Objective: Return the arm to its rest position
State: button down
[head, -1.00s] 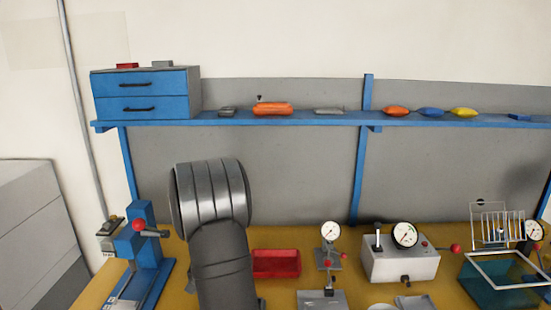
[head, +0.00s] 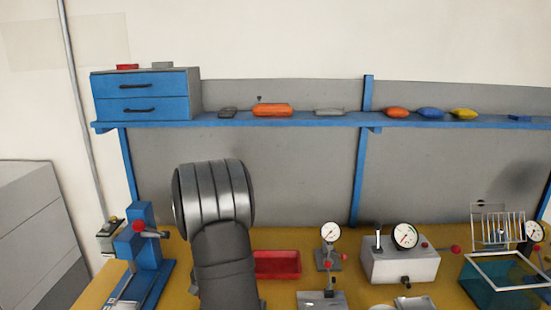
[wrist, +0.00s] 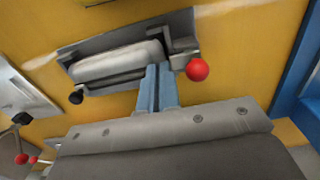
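My gripper (wrist: 158,88) shows in the wrist view as two blue fingers side by side, with only a thin dark line between them. It is shut, and nothing shows held in it. The fingertips appear in front of a grey bench device with a pale roller (wrist: 118,62) and a red ball knob (wrist: 197,69); whether they touch it cannot be told. In the head view my grey arm rises at left of centre, and the gripper is hidden from that view.
The yellow bench carries a blue lever press (head: 146,245), a red tray (head: 278,264), a gauge stand (head: 330,245), a grey gauge box (head: 400,262) and a teal tank (head: 500,285). A blue shelf (head: 300,121) with drawers (head: 140,95) and small items runs along the back.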

jog(key=shift+d+r, duration=0.45)
jog(key=shift+d, duration=0.25)
notch_tip(320, 180, up, 15)
jog(key=a, duration=0.1)
jog(key=shift+w+a, duration=0.15)
jog(key=shift+a, duration=0.05)
jog(key=c, duration=2.1)
grip_release()
